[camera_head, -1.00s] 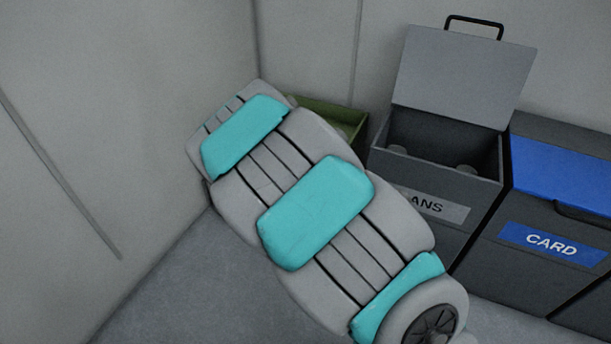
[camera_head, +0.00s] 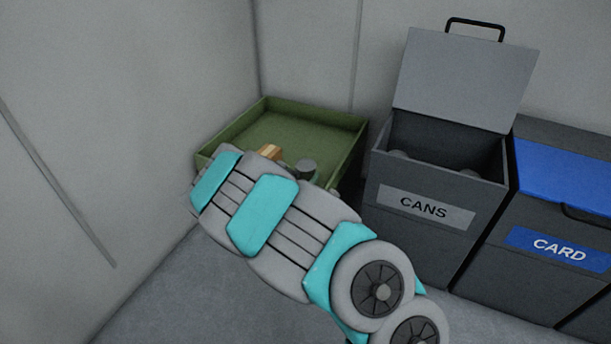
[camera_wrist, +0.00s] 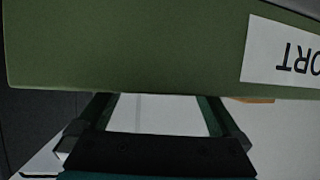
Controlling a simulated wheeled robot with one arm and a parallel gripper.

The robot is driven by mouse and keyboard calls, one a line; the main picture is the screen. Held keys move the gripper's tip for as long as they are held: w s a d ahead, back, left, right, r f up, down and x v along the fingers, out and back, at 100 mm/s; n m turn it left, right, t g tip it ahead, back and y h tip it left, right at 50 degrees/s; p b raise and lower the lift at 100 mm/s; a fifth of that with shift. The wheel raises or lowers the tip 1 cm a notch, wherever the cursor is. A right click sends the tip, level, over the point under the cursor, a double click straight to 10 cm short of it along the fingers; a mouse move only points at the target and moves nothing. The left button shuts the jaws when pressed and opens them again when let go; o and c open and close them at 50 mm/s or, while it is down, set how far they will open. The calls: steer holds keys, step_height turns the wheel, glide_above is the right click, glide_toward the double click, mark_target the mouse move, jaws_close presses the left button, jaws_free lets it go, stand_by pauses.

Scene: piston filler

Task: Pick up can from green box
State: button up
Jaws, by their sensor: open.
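The green box (camera_head: 316,114) stands on the floor against the back wall in the head view, its near side hidden by my arm. A grey cylinder (camera_head: 306,168), apparently a can, shows at the box's near right, just past my arm. An orange-brown item (camera_head: 269,152) shows to its left. In the wrist view, the green box's outer side (camera_wrist: 120,45) fills the top, with an upside-down label ending in "ORT". My gripper (camera_wrist: 157,106) is open, its fingers reaching the box panel's edge with nothing seen between them. In the head view my arm hides it.
Right of the green box stands a dark CANS bin (camera_head: 385,225) with its lid (camera_head: 465,80) raised and grey cylinders inside. A blue-lidded CARD bin (camera_head: 565,180) stands beside it. A plain wall (camera_head: 100,100) is at the left. Floor shows at the front left.

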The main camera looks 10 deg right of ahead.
steer(key=x, duration=0.3)
steer(key=shift+d, duration=0.3)
steer(key=shift+w+d+f, duration=0.1)
steer(key=shift+w, duration=0.35)
